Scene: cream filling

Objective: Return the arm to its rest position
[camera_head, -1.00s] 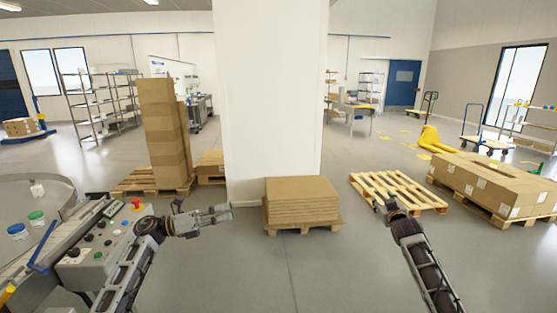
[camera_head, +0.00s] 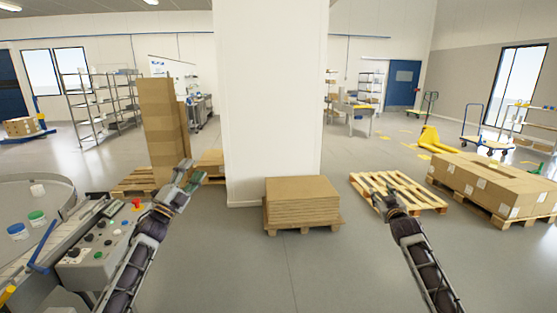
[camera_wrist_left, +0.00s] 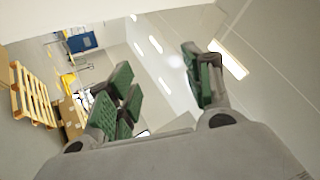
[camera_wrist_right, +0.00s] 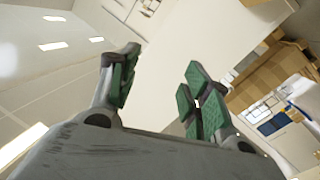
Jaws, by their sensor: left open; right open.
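My left gripper (camera_head: 190,176) is raised in the head view, its fingers pointing up and away in front of the cardboard stack. Its green-padded fingers are spread and empty in the left wrist view (camera_wrist_left: 160,85). My right gripper (camera_head: 385,192) is in front of the empty wooden pallet in the head view. Its green-padded fingers are apart with nothing between them in the right wrist view (camera_wrist_right: 160,85). Both arms are raised, bare floor showing between them.
A control panel (camera_head: 85,257) with buttons and a round table (camera_head: 60,187) with small lidded jars stand at the left. A pallet of flat cardboard (camera_head: 302,203) sits ahead by the white pillar (camera_head: 270,100). An empty pallet (camera_head: 425,199) and boxes (camera_head: 490,180) are at the right.

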